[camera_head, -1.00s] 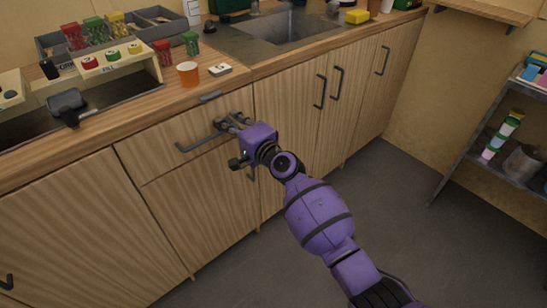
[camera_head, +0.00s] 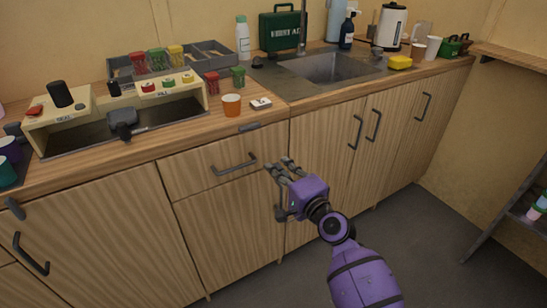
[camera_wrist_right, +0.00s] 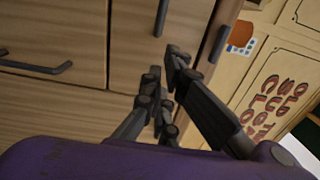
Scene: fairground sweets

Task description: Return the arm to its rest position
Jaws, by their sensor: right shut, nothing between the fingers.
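My right gripper (camera_head: 282,166) is at the end of my purple right arm, in front of the wooden cabinet (camera_head: 225,235), below the counter edge. It is shut and empty. In the head view it is just right of the handle (camera_head: 234,164) of the drawer and looks apart from it. In the right wrist view the closed dark fingers (camera_wrist_right: 165,75) show in front of the cabinet fronts and their handles. My left gripper is not in view.
The counter (camera_head: 275,112) holds an orange cup (camera_head: 231,105), a dispenser stand (camera_head: 120,105) and several small jars. A sink (camera_head: 345,68) and a green first-aid case (camera_head: 283,27) are further back. A shelf (camera_head: 515,205) stands at the right. The floor between is clear.

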